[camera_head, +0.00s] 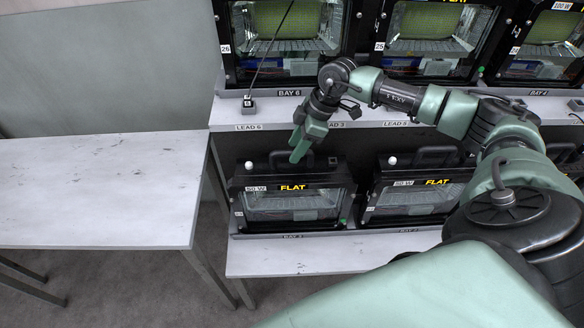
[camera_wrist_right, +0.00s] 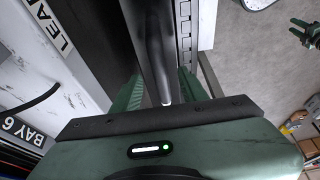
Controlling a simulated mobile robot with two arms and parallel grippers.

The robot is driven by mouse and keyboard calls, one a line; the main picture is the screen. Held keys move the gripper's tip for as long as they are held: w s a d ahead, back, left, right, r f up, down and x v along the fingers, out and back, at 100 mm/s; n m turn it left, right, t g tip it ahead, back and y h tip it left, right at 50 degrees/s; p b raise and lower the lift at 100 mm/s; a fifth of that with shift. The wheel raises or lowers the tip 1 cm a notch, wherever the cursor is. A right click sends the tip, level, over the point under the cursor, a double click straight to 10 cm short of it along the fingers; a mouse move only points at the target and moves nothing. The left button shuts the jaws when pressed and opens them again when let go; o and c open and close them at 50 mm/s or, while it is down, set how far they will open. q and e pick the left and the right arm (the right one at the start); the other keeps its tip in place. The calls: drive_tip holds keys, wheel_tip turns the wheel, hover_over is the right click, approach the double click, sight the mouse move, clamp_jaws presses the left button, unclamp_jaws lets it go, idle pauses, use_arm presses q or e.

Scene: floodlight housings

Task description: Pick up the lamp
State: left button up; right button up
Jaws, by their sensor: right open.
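Several black floodlight lamps stand on two shelf levels. The nearest lamp to my right gripper (camera_head: 299,148) is the lower left one (camera_head: 292,205), with a yellow FLAT label, a glass front and a black top handle (camera_head: 277,160). The right gripper is open, pointing down at that handle. In the right wrist view a dark bar, apparently the handle (camera_wrist_right: 153,50), runs between the two green fingers (camera_wrist_right: 158,90); I see no grip on it. A small green and black gripper (camera_wrist_right: 304,33), apparently my left one, shows at the right edge there; its jaws are unclear.
A second FLAT lamp (camera_head: 412,197) stands close to the right on the lower shelf (camera_head: 300,261). The upper shelf (camera_head: 275,112) holds more lamps and a small cable plug (camera_head: 248,103). A bare white table (camera_head: 100,190) stands at left.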

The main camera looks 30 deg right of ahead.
drive_tip(key=x, duration=0.2)
drive_tip(key=shift+a+f, duration=0.25)
drive_tip(key=shift+f, duration=0.3)
idle(0.3)
clamp_jaws()
idle(1.4)
drive_tip(key=shift+w+r, duration=0.3)
drive_tip(key=shift+w, duration=0.05)
